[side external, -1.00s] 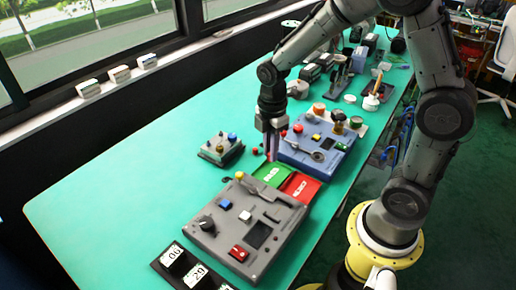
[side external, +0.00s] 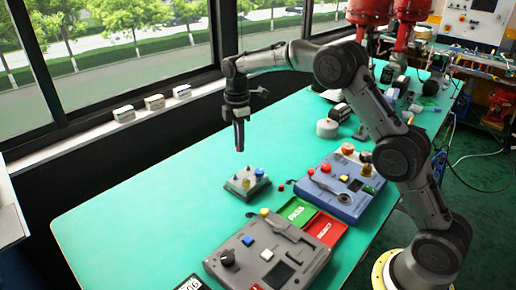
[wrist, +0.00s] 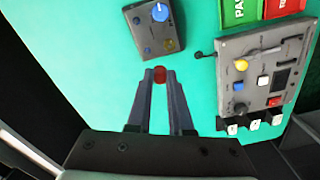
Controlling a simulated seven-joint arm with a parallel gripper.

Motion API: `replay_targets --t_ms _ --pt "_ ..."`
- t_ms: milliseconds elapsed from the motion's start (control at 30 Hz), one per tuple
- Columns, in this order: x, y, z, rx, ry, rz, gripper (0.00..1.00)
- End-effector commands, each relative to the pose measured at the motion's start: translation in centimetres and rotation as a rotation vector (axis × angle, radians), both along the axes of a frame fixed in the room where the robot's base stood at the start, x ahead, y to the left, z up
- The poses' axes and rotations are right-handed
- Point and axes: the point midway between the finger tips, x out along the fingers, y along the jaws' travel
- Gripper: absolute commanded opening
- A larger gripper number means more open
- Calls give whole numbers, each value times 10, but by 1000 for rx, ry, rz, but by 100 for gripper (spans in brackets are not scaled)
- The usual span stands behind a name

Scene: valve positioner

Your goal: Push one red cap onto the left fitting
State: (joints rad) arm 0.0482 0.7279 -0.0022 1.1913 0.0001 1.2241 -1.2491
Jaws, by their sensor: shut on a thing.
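My gripper (side external: 239,146) hangs over the table, behind and above a small grey box. In the wrist view my gripper (wrist: 159,76) is shut on a red cap (wrist: 159,73) held at the fingertips. The small grey box (side external: 237,187) has several small parts on top, including blue and yellow ones. In the wrist view the grey box (wrist: 150,32) lies just beyond the fingertips, with a large blue knob on it. The cap is apart from the box. I cannot tell which part is the left fitting. A small red piece (side external: 281,187) lies beside the blue unit.
A large grey control unit (side external: 238,262) stands at the front. A blue unit (side external: 335,200) stands to the right. A green PASS tray (side external: 297,212) and a red REJECT tray (side external: 324,229) lie between them. The table (side external: 150,195) is clear on the left.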

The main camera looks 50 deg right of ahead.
Motion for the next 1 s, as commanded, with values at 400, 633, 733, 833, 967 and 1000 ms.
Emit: replay_targets --t_ms 400,633,733,833,967,1000 --pt "29 -1 -53 0 1 0 0" --pt "28 -1 -68 0 3 0 0" --pt "28 -1 -76 0 2 0 0" --pt "28 -1 -85 0 2 0 0" --pt "28 -1 -95 0 3 0 0" --pt "28 -1 -97 0 2 0 0"
